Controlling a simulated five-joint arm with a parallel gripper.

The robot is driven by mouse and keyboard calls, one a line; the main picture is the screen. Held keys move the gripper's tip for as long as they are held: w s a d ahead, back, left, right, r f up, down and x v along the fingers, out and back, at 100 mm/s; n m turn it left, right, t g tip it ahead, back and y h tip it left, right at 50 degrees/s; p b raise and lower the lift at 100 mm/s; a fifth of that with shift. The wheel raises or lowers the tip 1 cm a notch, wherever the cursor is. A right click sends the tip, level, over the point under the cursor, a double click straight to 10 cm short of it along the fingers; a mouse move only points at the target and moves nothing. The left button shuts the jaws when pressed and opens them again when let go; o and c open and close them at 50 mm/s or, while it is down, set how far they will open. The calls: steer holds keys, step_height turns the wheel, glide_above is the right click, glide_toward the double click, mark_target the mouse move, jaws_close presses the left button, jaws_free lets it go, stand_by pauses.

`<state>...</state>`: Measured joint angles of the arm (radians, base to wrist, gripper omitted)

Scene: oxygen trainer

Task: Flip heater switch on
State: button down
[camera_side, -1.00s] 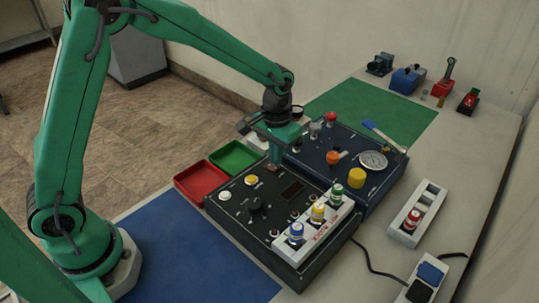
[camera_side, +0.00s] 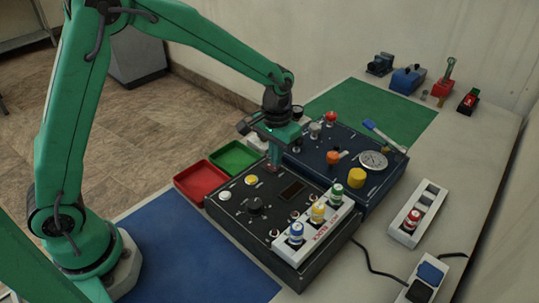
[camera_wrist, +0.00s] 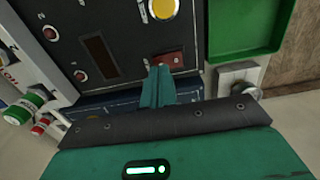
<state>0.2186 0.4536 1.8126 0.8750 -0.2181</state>
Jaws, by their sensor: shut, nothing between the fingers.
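The black control panel (camera_side: 262,222) lies in the middle of the table. A small red rocker switch (camera_wrist: 166,59), which I take for the heater switch, sits near the panel's far edge in the wrist view. Its label is too small to read, and I cannot tell which way it is set. My gripper (camera_side: 274,163) points down over that edge of the panel. In the wrist view the green fingers (camera_wrist: 160,69) are together and empty, with their tips at the switch and partly covering it. I cannot tell whether they touch it.
A yellow button (camera_wrist: 161,8) and a dark display (camera_wrist: 99,55) are on the same panel. A blue panel with a gauge (camera_side: 372,160) stands close behind. Green (camera_side: 233,157) and red (camera_side: 199,182) trays lie to the left.

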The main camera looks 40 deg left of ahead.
mark_target(274, 168)
steer(key=shift+f, duration=0.85)
stand_by(0.8)
steer(key=shift+r, duration=3.5)
steer(key=s+a+r+t, duration=0.3)
steer(key=s+a+r, duration=0.3)
steer(key=s+r, duration=0.4)
steer(key=s+a+r+t, duration=0.1)
steer(key=s+a, duration=0.3)
steer(key=s, duration=0.8)
steer(key=shift+t, duration=0.8)
